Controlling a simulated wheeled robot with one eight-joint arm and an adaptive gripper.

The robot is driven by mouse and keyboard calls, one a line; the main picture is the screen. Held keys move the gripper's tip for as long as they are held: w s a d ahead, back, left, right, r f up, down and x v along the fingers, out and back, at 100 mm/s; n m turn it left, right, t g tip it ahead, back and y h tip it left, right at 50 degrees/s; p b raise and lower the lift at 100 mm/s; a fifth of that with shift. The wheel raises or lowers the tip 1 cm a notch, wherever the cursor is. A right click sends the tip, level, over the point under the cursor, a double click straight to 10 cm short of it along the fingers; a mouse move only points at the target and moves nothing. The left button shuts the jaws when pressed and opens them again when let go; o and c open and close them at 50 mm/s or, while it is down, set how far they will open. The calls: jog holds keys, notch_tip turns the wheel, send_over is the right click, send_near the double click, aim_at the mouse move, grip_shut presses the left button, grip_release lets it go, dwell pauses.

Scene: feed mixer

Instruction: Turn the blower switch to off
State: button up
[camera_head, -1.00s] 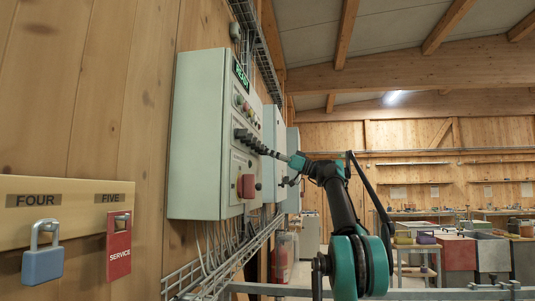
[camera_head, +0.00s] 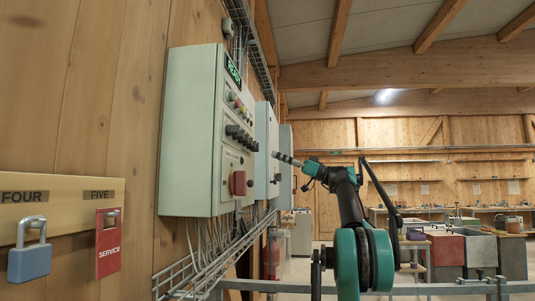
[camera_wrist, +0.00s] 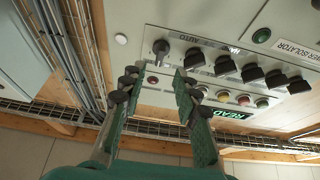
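The control cabinet (camera_head: 195,130) is a pale grey-green box on the wooden wall. A row of black rotary switches (camera_head: 240,137) crosses its front. In the wrist view, which is upside down, the row runs from an end knob (camera_wrist: 160,48) to more black knobs (camera_wrist: 251,73) on the right. Printing by the end knob reads AUTO. I cannot read which switch is the blower's. My gripper (camera_head: 277,155) is off the panel, to its right in the head view. In the wrist view my gripper (camera_wrist: 157,80) is open and empty, its fingertips below the end knob.
A red isolator handle (camera_head: 238,183) sits below the switches. Small buttons and lamps (camera_wrist: 222,96) and a lit green READY sign (camera_head: 233,70) are on the same face. More cabinets (camera_head: 266,150) stand beyond. A wire cable tray (camera_head: 205,270) and a metal rail (camera_head: 420,290) run below.

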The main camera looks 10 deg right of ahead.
jog(key=v, duration=0.3)
jog(key=shift+d, duration=0.2)
dwell(0.3)
jog(key=s+a+f+m+g+h, duration=0.1)
jog(key=s+a+f+m+h, duration=0.15)
jog(key=a+f, duration=0.6)
jog(key=s+a+f+m+g+h, duration=0.1)
jog(key=a+f+m+h, duration=0.2)
jog(key=f, duration=1.1)
jog(key=s+a+f+m+h, duration=0.2)
jog(key=s+f+h, duration=0.15)
jog(key=f, duration=0.65)
jog(key=s+a+f+m+h, duration=0.15)
jog(key=s+f, duration=0.35)
jog(key=f, duration=0.6)
jog(key=s+d+f+m+h, duration=0.1)
jog(key=s+d+f+h, duration=0.2)
jog(key=s+f, duration=0.6)
jog(key=s+d+f+m+h, duration=0.2)
jog(key=s+f+h, duration=0.2)
jog(key=s+f, duration=0.4)
jog(key=s+d+f+m+h, duration=0.2)
jog(key=s+f, duration=0.7)
jog(key=f, duration=0.5)
jog(key=shift+s+d+f+g+h, duration=0.15)
jog(key=shift+s+d+g+h, duration=0.25)
jog(key=shift+d+h, duration=0.55)
